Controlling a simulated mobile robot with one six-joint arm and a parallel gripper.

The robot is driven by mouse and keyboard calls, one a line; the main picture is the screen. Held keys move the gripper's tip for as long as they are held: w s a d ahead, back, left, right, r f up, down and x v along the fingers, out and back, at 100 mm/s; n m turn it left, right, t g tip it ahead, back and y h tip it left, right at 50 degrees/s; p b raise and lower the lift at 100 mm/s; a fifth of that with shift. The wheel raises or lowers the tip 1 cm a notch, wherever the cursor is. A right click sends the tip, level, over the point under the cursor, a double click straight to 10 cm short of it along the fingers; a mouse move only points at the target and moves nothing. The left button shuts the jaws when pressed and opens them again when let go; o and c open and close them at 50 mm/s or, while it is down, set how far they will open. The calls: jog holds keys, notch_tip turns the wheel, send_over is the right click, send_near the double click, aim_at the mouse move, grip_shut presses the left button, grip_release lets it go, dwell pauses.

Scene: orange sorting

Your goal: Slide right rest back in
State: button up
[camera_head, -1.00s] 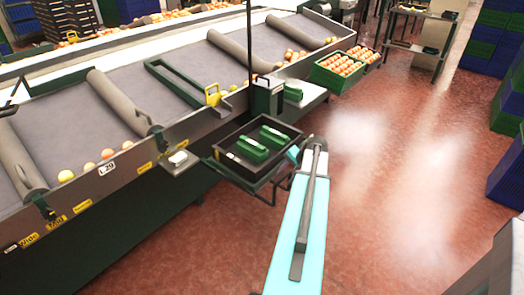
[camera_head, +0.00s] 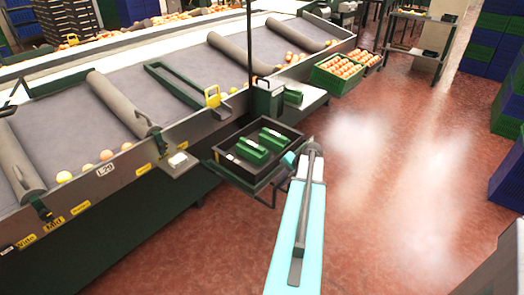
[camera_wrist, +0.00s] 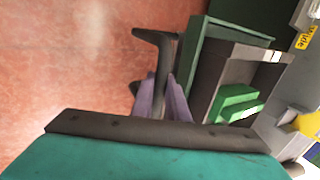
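The right rest appears to be the dark pull-out frame (camera_head: 267,193) under a black crate (camera_head: 222,165) at the sorter's near side. It stands out from the machine, with the crate on it. The crate holds green boxes (camera_head: 250,150) and also shows in the wrist view (camera_wrist: 255,53). My gripper (camera_wrist: 163,85) is at the frame's outer side, beside the crate. Its purple-grey fingers are close to a dark bar (camera_wrist: 158,37), seemingly part of the frame. Whether they grip it is unclear. In the head view my arm mostly hides the fingers.
The sorter belt (camera_head: 165,100) with rollers and oranges runs along the left. A small ledge (camera_head: 178,163) juts out left of the crate. A green crate of oranges (camera_head: 338,72) stands behind to the right. Red floor (camera_head: 400,170) is open to the right.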

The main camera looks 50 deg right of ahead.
aim_at(266, 166)
grip_shut()
jog(key=shift+w, duration=0.2)
jog(key=shift+w+p, duration=0.4)
jog(key=shift+w, duration=4.7)
jog(key=o, duration=1)
grip_release()
jog(key=shift+c, duration=0.2)
jog(key=shift+r, duration=0.15)
notch_tip(266, 166, up, 7)
jog(key=p, duration=0.3)
jog(key=shift+p, duration=0.35)
jog(key=shift+s+f, duration=0.1)
jog(key=shift+f, duration=0.1)
